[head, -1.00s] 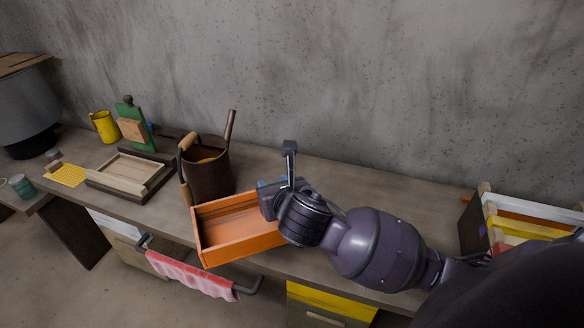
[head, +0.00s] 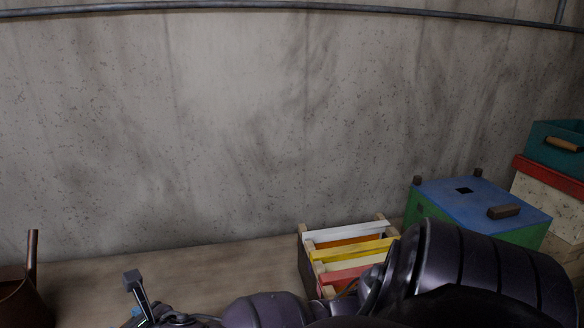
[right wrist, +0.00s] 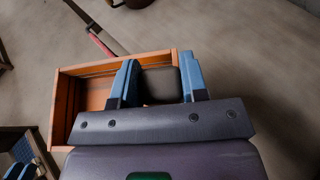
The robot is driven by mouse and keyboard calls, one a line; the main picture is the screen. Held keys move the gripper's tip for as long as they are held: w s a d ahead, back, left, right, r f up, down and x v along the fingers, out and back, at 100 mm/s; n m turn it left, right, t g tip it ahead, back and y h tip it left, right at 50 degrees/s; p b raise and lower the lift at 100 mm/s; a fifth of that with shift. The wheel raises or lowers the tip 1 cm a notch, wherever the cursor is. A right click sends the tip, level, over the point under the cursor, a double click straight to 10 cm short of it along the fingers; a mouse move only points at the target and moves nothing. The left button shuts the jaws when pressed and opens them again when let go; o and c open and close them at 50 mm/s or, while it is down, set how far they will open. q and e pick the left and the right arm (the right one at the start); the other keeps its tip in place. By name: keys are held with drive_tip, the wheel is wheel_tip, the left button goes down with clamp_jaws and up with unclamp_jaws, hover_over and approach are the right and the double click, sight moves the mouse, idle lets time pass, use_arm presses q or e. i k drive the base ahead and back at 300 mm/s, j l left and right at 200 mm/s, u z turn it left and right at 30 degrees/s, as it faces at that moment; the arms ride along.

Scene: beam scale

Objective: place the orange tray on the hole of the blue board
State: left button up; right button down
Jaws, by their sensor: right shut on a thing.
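The orange tray (right wrist: 120,60) shows in the right wrist view, below my right gripper (right wrist: 160,72). The gripper's blue fingers are closed on a dark block at the tray's side, which looks like its handle. The tray's inside is partly hidden behind the gripper. The tray is not visible in the head view. The blue board (head: 450,198) is the top of a green-sided box at the right of the head view. It has a small dark square hole (head: 463,190) toward the back and a dark block-like handle (head: 503,211) nearer the front. My left gripper is not visible.
A crate of coloured slats (head: 345,250) stands left of the blue board, partly hidden by my right arm. A teal box (head: 553,148) sits on a pale, red-topped box at far right. A brown bucket (head: 22,300) is at lower left.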

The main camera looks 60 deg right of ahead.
sight(465, 191)
drive_tip(key=k+l, duration=0.5)
drive_tip(key=k+l+z, duration=0.1)
drive_tip(key=z, duration=0.3)
drive_tip(key=k+l+z, duration=0.1)
drive_tip(key=z, duration=0.35)
